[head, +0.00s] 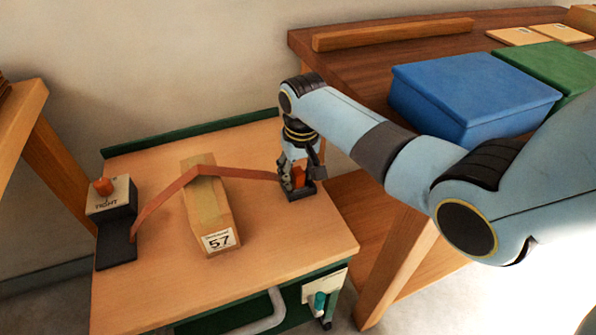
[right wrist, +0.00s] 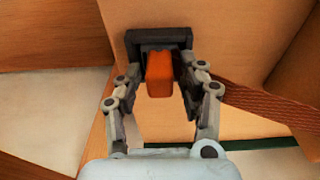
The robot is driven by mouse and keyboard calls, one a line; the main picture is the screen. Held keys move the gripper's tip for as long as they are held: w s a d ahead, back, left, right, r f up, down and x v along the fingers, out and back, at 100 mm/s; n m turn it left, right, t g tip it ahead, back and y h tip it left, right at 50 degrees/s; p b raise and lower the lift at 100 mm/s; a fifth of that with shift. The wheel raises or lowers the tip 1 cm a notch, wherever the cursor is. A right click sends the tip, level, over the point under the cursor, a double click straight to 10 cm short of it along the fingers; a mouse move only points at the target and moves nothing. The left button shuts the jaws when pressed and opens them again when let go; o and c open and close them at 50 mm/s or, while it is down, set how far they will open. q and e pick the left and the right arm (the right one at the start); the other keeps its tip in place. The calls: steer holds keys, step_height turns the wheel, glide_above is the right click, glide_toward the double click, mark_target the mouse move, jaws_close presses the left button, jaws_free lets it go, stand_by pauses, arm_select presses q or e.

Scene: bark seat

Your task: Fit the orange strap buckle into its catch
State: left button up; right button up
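The orange buckle (head: 299,174) is at the right end of the strap (head: 235,172). In the right wrist view the buckle (right wrist: 159,76) stands at the mouth of the dark catch (right wrist: 133,40). The catch (head: 303,192) is fixed near the right edge of the bench top; how deep the buckle sits in it is hidden. My right gripper (right wrist: 161,68) points down at the catch, its fingers on either side of the buckle with narrow gaps visible, so it looks open. In the head view my right gripper (head: 297,172) partly covers the buckle. My left gripper is not in view.
The strap runs over a cardboard box (head: 207,212) marked 57 to a dark tensioner (head: 117,240) with an orange knob (head: 103,186) and the label TIGHT. A blue box (head: 475,90) and a green box (head: 550,68) stand on the side table.

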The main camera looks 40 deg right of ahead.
mark_target(300, 175)
steer(key=shift+o, duration=0.4)
steer(key=shift+r, duration=0.15)
steer(key=shift+r, duration=0.35)
step_height(300, 175, up, 12)
steer(key=s+p, duration=0.1)
steer(key=p, duration=0.3)
steer(key=shift+s+a+f, duration=0.2)
